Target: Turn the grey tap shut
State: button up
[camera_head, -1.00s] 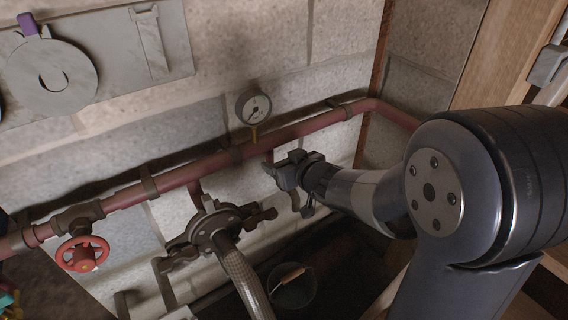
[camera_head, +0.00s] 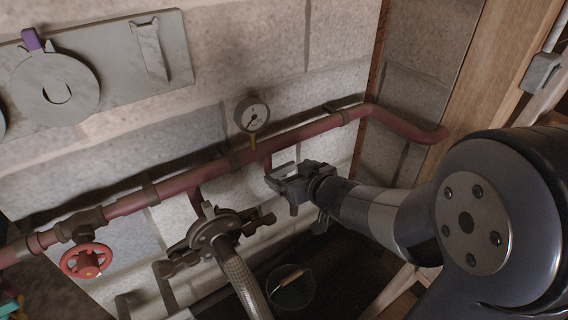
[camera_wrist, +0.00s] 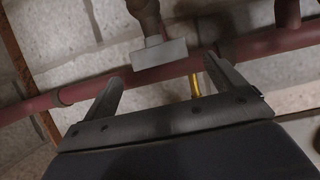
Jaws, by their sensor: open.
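The grey tap's block-shaped handle (camera_wrist: 160,53) shows in the wrist view at the end of a dark stem, in front of the red pipe. My gripper (camera_wrist: 163,72) is open, with one finger on each side of the handle's near edge; I see gaps, and no clear contact. In the head view my gripper (camera_head: 279,177) is just below the red pipe, right of the gauge. There the tap is hidden or cannot be told apart from the gripper.
The red pipe (camera_head: 185,180) runs along the stone wall. A gauge (camera_head: 252,114) stands on it. A red handwheel (camera_head: 86,260) is at the left, and a flanged fitting with a braided hose (camera_head: 240,281) is left of my gripper. A bucket (camera_head: 291,293) stands below.

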aim_at(283, 169)
jog(key=p+v, duration=0.2)
jog(key=v, duration=0.3)
jog(key=shift+s+d+r, duration=0.15)
jog(key=shift+s, duration=0.2)
jog(key=b+x, duration=0.5)
jog(key=x, duration=0.6)
jog(key=shift+w, duration=0.1)
jog(key=shift+d+r+p, duration=0.1)
jog(key=shift+d+p, duration=0.05)
jog(key=shift+p, duration=0.3)
jog(key=shift+b, duration=0.35)
